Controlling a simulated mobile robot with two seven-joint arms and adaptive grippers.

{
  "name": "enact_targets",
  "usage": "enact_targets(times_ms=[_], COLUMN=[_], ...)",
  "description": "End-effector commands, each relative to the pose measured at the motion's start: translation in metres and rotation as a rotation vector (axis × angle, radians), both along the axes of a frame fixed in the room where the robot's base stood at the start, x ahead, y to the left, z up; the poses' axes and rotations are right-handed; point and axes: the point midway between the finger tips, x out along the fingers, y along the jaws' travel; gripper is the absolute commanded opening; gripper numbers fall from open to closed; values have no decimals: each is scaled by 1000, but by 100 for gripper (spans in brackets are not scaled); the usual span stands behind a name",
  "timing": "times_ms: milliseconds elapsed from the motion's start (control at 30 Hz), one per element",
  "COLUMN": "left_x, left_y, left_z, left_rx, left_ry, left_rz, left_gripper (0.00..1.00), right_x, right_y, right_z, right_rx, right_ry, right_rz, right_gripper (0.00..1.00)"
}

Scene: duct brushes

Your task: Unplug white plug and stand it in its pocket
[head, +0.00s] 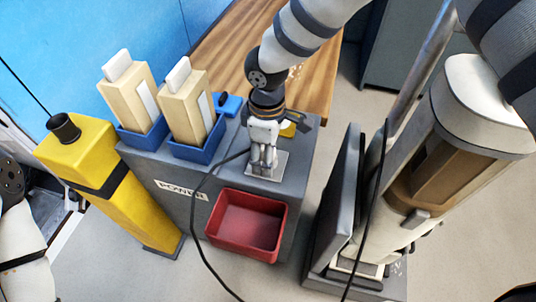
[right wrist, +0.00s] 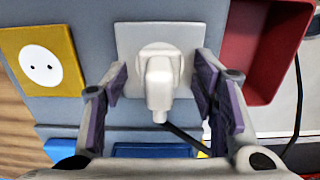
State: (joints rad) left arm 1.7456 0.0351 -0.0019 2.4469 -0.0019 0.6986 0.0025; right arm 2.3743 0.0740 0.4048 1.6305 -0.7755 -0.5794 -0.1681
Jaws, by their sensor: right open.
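The white plug (right wrist: 160,82) sits in a pale grey socket plate (right wrist: 130,45) on top of the grey POWER stand (head: 195,160); its black cord (right wrist: 185,138) leads away. My right gripper (head: 264,168) is over the plate (head: 280,167) in the head view. In the right wrist view its purple-padded fingers (right wrist: 161,90) are open, one on each side of the plug, with gaps between. In the head view the fingers largely hide the plug. I cannot tell which holder is its pocket. My left gripper is out of view.
A yellow socket (right wrist: 42,62) lies beside the plate. A red bin (head: 283,222) hangs on the stand's front. Blue holders (head: 196,152) carry two cream brushes (head: 184,107). A yellow canister (head: 105,175) stands left, a vacuum (head: 470,125) right. The black cord (head: 200,245) hangs past the bin.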

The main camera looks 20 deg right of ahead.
Motion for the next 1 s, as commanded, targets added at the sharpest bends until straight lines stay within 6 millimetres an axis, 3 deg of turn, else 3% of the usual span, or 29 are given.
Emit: enact_targets(times_ms=[667,700,933,1000], left_x=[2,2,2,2], left_y=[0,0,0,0], left_z=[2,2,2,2], left_rx=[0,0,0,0], left_ry=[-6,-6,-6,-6], left_rz=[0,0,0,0], left_gripper=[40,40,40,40], right_x=[0,0,0,0], right_y=[-1,-1,0,0], right_z=[0,0,0,0], right_rx=[-1,-1,0,0], right_ry=[1,1,0,0], right_rz=[-1,-1,-1,-1], right_gripper=[53,51,0,0])
